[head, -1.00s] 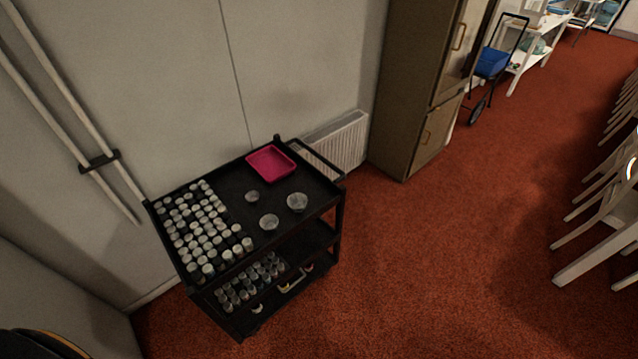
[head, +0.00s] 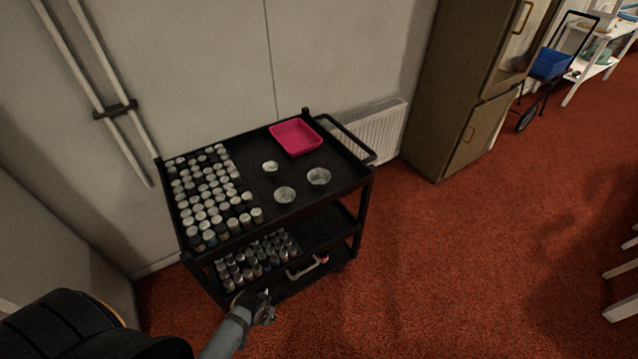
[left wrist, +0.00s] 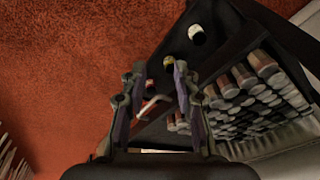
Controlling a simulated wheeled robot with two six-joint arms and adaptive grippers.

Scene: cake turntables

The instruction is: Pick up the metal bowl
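Three small metal bowls stand on the top shelf of a black cart (head: 240,263). One bowl (head: 319,177) is at the right, one bowl (head: 285,195) is nearer the front, and a smaller bowl (head: 270,167) is behind it. My left gripper (head: 266,308) is in front of the cart, low and apart from the bowls. In the left wrist view my left gripper (left wrist: 154,80) has its two fingers spread with nothing between them, facing the cart's lower shelf. No bowl can be made out in that view. My right gripper is not in view.
A pink tray (head: 295,138) lies at the back of the top shelf. Many lidded jars (head: 208,190) fill its left side, and more jars (head: 255,262) stand on the lower shelf. A radiator (head: 375,130) and a cabinet (head: 470,110) are behind. Red carpet (head: 440,270) is open to the right.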

